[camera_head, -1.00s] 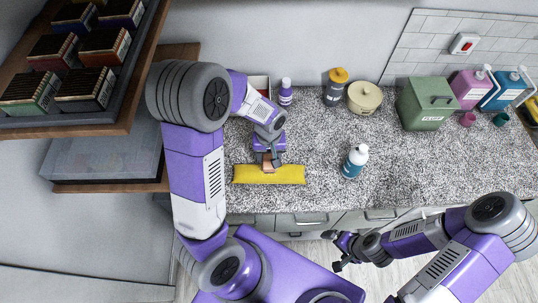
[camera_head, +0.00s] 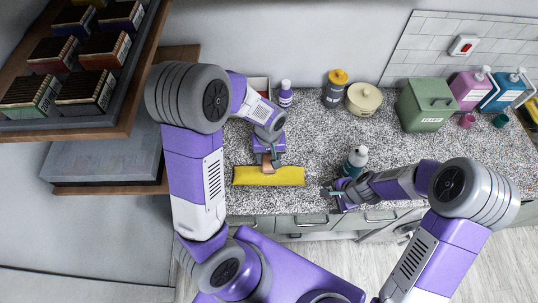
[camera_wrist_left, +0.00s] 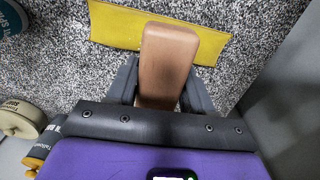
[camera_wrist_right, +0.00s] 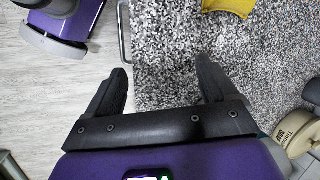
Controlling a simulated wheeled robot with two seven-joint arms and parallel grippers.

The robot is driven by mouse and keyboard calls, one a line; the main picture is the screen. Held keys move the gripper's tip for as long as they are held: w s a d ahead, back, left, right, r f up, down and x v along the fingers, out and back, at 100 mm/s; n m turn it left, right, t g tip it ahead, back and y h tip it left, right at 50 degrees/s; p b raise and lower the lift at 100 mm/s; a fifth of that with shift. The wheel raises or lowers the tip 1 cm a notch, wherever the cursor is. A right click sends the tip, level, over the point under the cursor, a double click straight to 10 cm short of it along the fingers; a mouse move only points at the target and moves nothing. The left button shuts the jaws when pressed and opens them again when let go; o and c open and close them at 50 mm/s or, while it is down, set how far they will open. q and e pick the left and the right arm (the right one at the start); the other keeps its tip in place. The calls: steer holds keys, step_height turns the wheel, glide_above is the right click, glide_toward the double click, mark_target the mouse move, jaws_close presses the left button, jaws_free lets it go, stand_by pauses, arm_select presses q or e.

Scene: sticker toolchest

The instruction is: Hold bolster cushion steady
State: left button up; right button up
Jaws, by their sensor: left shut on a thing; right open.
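A long yellow cushion (camera_head: 285,177), apparently the bolster cushion, lies flat on the speckled counter near its front edge. My left gripper (camera_head: 268,158) is over its middle, shut on a rounded brown block (camera_wrist_left: 167,60). The block's far end overlaps the yellow cushion (camera_wrist_left: 115,27) in the left wrist view; I cannot tell whether it presses on it. My right gripper (camera_head: 330,190) is open and empty at the counter's front edge, right of the cushion. Its wrist view shows the cushion's end (camera_wrist_right: 228,5) at the top, apart from the fingers.
A teal bottle (camera_head: 357,157) stands close behind my right gripper. A purple bottle (camera_head: 286,94), a yellow-capped container (camera_head: 335,90), a beige pot (camera_head: 363,99) and a green box (camera_head: 425,107) line the back. The middle of the counter (camera_head: 320,135) is clear.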

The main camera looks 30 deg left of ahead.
mark_target(299, 175)
steer(key=w+a+r+m+y, duration=0.2)
steer(key=w+a+r, duration=0.1)
steer(key=a+r, duration=0.45)
steer(key=shift+m, duration=0.3)
steer(key=x, duration=1.2)
steer(key=shift+s+a+f, duration=0.1)
steer(key=shift+a+f, duration=0.05)
steer(key=shift+f, duration=0.15)
steer(key=c, duration=0.8)
